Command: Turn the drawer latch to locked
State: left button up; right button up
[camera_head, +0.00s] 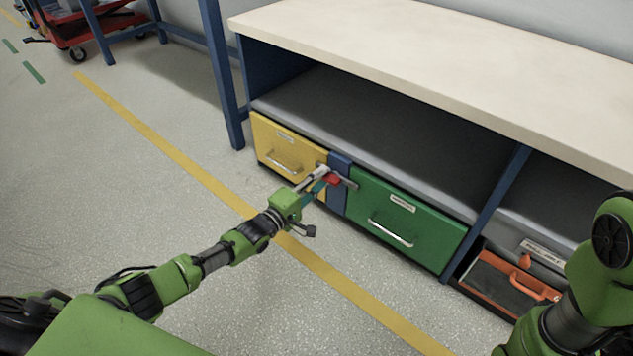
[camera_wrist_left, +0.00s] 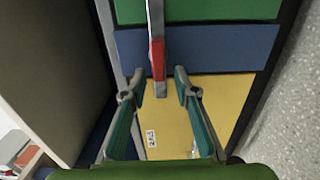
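The drawer latch is a grey bar with a red grip (camera_head: 334,180), on the blue post (camera_head: 338,202) between the yellow drawer (camera_head: 285,160) and the green drawer (camera_head: 405,222). The bar lies across the post and overlaps both drawer fronts. Both drawers look shut. In the left wrist view the red grip (camera_wrist_left: 157,60) and the bar's end lie between and just beyond my fingertips. My left gripper (camera_wrist_left: 160,80) is open, one finger on each side of the bar, with gaps showing. It partly covers the latch in the head view. My right gripper is outside both views.
The pale bench top (camera_head: 440,55) overhangs an open shelf above the drawers. An open orange-fronted drawer or box (camera_head: 510,280) stands at the lower right, near my right arm. A red cart (camera_head: 85,25) is far left. The floor in front is clear.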

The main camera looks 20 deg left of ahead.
pick_arm(q)
jog(key=v, duration=1.2)
